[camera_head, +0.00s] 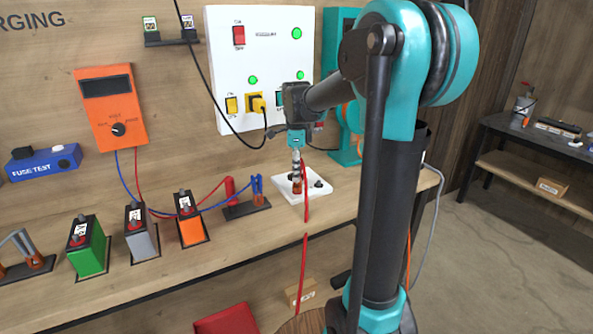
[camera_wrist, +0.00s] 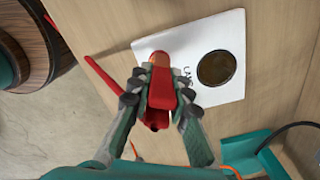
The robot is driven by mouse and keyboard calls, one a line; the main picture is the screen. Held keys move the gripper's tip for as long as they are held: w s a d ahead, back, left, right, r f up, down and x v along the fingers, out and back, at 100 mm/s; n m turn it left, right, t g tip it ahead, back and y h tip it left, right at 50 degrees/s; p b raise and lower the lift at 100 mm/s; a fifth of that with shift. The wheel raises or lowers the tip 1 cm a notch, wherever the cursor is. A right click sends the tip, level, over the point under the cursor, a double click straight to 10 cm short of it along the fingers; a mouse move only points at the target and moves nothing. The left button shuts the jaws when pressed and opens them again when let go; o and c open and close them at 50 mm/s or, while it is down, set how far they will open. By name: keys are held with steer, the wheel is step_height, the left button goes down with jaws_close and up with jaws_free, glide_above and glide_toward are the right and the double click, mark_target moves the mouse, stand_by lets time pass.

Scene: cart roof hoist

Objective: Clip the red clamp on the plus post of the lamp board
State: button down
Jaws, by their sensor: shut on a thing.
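My gripper (camera_head: 296,150) hangs above the white lamp board (camera_head: 291,200) on the bench, pointing down. In the wrist view my gripper (camera_wrist: 157,98) is shut on the red clamp (camera_wrist: 161,92), with fingers on both sides. The clamp's far end is at the left part of the board (camera_wrist: 237,38), by a small copper-red piece (camera_wrist: 160,59). I cannot tell whether that is the plus post or a clamp tip, nor whether they touch. A dark round lamp part (camera_wrist: 215,68) sits to its right. A red lead (camera_head: 304,260) hangs over the bench edge.
Left of the board are a dark clip stand (camera_head: 247,209) and orange (camera_head: 192,231), grey (camera_head: 142,243) and green (camera_head: 87,249) batteries. A white switch panel (camera_head: 262,60) stands behind. A teal unit (camera_head: 344,150) stands right.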

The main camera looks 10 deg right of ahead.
steer(key=shift+f, duration=0.4)
steer(key=c, duration=1.3)
jaws_free()
steer(key=shift+c, duration=0.2)
step_height(320, 180, up, 12)
steer(key=shift+r, duration=0.1)
